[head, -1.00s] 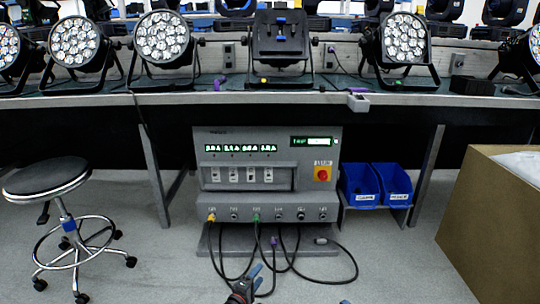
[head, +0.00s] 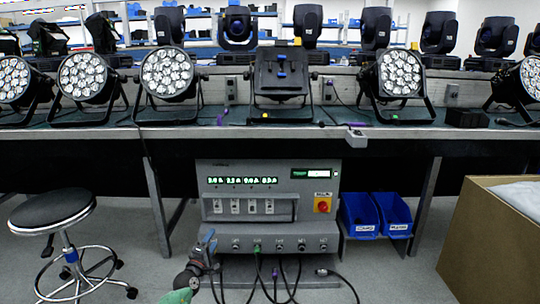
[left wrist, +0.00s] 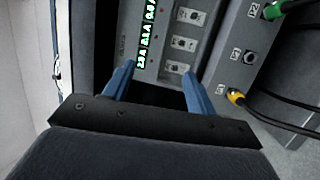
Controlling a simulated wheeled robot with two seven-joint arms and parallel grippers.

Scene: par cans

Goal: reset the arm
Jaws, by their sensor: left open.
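My left gripper (head: 208,238) is in front of the lower left part of the grey power unit (head: 285,228). Its blue fingers are apart and empty, and they also show in the left wrist view (left wrist: 158,88). The yellow plug (left wrist: 236,97) is in the left end socket, just right of the fingers in the left wrist view and apart from them. In the head view the gripper hides that socket. The green plug (head: 257,248) is in a socket farther right. My right gripper is not in view.
A workbench with a row of par cans (head: 168,73) runs above the unit. A stool (head: 55,212) stands at the left. Two blue bins (head: 360,213) are right of the unit, and a cardboard box (head: 490,240) is at the far right. Cables hang at the unit's front.

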